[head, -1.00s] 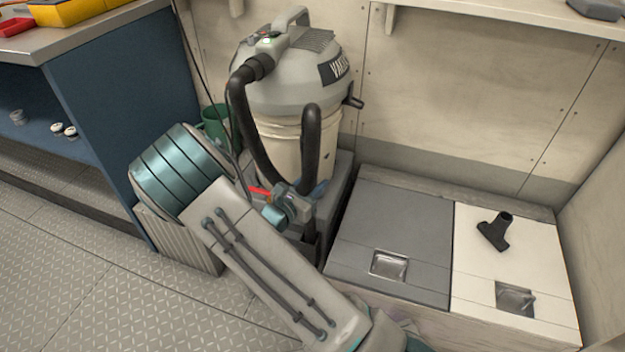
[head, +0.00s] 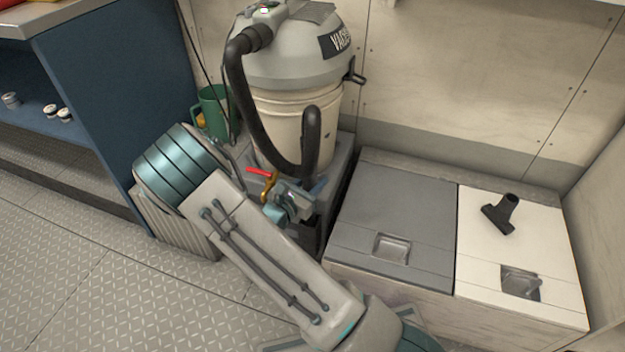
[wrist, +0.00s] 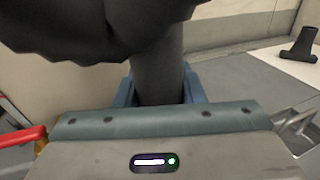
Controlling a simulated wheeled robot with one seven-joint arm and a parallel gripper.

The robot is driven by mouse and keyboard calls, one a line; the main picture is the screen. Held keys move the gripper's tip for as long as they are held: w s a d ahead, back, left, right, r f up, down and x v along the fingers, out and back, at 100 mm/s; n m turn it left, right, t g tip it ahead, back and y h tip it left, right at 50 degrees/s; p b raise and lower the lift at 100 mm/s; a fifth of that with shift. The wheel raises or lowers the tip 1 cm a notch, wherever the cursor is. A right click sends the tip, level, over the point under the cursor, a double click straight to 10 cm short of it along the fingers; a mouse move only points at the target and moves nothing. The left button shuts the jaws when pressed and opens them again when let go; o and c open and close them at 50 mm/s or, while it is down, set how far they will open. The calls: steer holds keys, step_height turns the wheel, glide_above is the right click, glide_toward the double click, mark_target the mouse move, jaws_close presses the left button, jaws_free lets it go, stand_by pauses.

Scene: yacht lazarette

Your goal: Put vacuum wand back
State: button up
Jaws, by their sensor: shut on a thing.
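The grey-and-cream shop vacuum (head: 292,95) stands upright on a grey base against the wall. Its black ribbed hose (head: 237,95) drops from the lid and bends back up in a loop in front of the drum. My gripper (head: 312,192) is low in front of the vacuum, beside the lower hose. In the wrist view its blue fingers are shut on a dark tube (wrist: 158,85), which I take to be the vacuum wand. Thick black hose crosses above the tube. The wand's lower end is hidden behind my gripper, and no wand holder can be made out.
A red-handled valve (head: 262,172) sits close left of my gripper. At right are a grey hatch lid (head: 390,215) and a white hatch lid (head: 475,255) with a black nozzle (head: 502,214) on it. A green container (head: 215,110) and blue cabinet (head: 110,110) stand left.

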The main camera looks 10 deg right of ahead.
stand_by(0.3)
steer(key=shift+f+b, duration=0.75)
steer(key=shift+f, duration=0.5)
steer(key=o, duration=1.1)
steer(key=shift+c, duration=0.2)
steer(key=shift+a, duration=0.1)
